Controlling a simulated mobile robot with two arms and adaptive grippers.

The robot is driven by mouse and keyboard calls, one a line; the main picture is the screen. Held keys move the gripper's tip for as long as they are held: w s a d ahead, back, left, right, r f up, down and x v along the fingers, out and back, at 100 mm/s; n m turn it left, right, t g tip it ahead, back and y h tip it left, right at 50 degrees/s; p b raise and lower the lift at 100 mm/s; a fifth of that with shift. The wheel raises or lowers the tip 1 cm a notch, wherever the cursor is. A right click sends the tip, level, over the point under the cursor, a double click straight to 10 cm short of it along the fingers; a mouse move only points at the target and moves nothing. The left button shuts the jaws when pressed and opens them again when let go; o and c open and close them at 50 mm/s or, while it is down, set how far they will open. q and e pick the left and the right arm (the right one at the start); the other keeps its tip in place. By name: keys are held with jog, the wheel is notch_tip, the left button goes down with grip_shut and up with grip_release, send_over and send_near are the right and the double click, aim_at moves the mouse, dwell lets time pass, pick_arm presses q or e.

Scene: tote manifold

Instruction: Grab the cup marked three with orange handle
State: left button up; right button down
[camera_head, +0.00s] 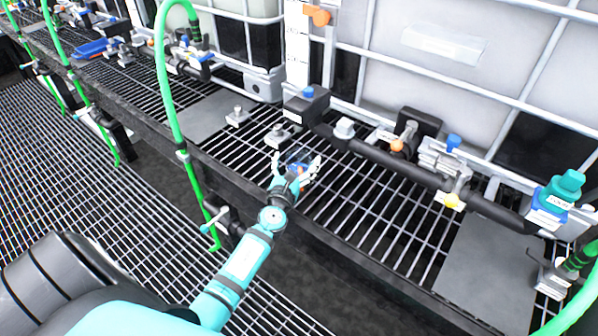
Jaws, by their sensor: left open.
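My left gripper (296,164) is above the grating, close to its front edge. Its fingers are spread apart. A small dark bluish object (299,156) with a bit of orange shows at and between the fingers, partly hidden by them. It may be a cup, but I cannot read any mark on it or tell whether the fingers touch it. I see no clear cup with a three elsewhere. My right gripper is not in view.
A black pipe manifold (395,170) with valves runs behind and right of the gripper. A green hose (166,95) hangs left of my arm. Flat grey plates (208,114) lie on the grating.

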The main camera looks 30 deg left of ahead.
pick_arm(q)
jog(key=shift+w+a, duration=0.2)
jog(key=shift+w, duration=0.5)
jog(key=shift+s, duration=0.1)
jog(key=shift+c, duration=0.9)
jog(key=c, duration=1.1)
jog(key=shift+c, duration=0.5)
jog(key=shift+r, duration=0.15)
